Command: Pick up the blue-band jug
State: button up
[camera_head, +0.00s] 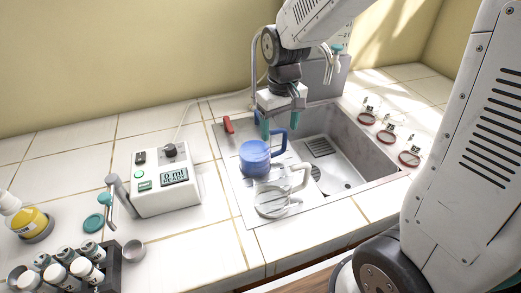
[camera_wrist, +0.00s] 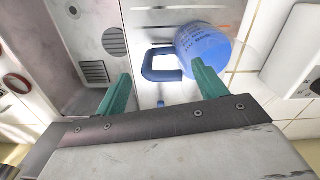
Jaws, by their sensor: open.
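The blue-band jug (camera_head: 256,158) stands on the flat ledge left of the sink basin, its blue handle on the right side. It also shows in the wrist view (camera_wrist: 206,45), with its blue handle (camera_wrist: 162,64) partly between the lines of my fingers. My gripper (camera_head: 281,122) is open and empty, just behind and above the jug. In the wrist view its green fingers (camera_wrist: 158,84) are spread apart, with the handle beyond their tips. I cannot tell whether the right finger touches the jug.
A clear jug (camera_head: 272,200) with a pale handle stands right in front of the blue-band jug. The sink basin (camera_head: 365,155) lies to the right. A white dispenser (camera_head: 165,185) reading "0 ml" is to the left. Several red-rimmed dishes (camera_head: 387,137) sit beyond the sink.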

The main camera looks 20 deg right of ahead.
notch_tip(320, 180, down, 4)
jog(key=shift+f, duration=0.15)
jog(key=c, duration=1.5)
jog(key=shift+c, duration=0.2)
